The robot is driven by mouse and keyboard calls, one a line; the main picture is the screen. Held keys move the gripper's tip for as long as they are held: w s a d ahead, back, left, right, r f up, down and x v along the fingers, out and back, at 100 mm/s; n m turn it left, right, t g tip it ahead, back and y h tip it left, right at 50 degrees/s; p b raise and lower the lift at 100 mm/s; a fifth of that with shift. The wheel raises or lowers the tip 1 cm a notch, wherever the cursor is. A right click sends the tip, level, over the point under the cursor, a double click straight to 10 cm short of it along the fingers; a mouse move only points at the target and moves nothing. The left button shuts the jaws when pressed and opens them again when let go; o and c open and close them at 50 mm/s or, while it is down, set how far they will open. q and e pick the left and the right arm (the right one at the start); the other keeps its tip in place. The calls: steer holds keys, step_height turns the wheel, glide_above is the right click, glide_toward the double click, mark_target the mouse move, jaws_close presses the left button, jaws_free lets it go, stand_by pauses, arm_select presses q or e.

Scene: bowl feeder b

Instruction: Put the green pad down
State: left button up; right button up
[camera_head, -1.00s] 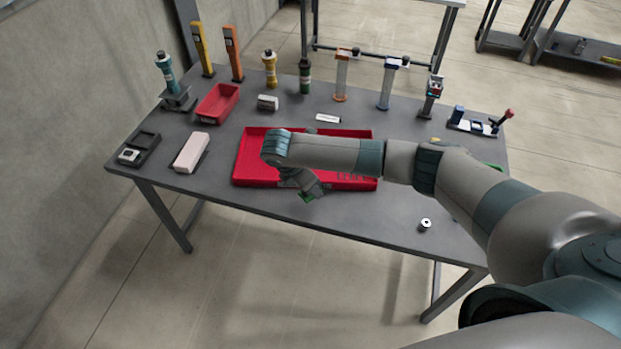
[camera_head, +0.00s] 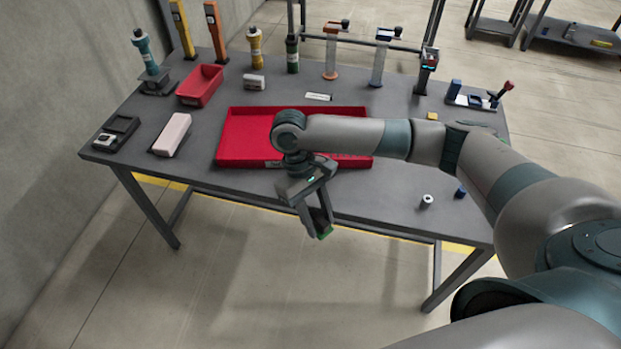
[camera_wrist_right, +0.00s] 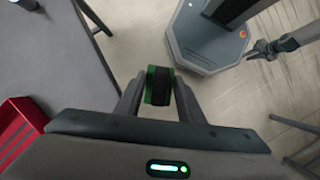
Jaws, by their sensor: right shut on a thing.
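The green pad (camera_head: 325,233) is held at the fingertips of my right gripper (camera_head: 317,226). In the head view it shows just past the table's front edge, with floor behind it. In the right wrist view the green pad (camera_wrist_right: 149,87), with a dark middle, sits between the two fingers of the right gripper (camera_wrist_right: 159,88), and floor shows beyond it. In that view a small gripper of mine, likely the left (camera_wrist_right: 264,48), shows at the upper right; its jaws are too small to judge.
A red tray (camera_head: 240,162) lies behind my right gripper on the grey table (camera_head: 200,180). A white-topped block (camera_head: 172,134) and a small red bin (camera_head: 200,85) stand left. A white-grey cylinder (camera_head: 426,202) and a blue piece (camera_head: 460,192) lie right. The front strip left of my gripper is clear.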

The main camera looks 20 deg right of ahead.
mark_target(326, 232)
steer(key=s+m+y+b, duration=0.1)
steer(key=s+m, duration=0.1)
steer(key=s, duration=0.1)
steer(key=shift+s+d+r+m, duration=0.1)
steer(key=shift+s+m, duration=0.05)
steer(key=shift+m, duration=0.25)
steer(key=shift+s+r+m, duration=0.15)
steer(key=shift+s+m, duration=0.15)
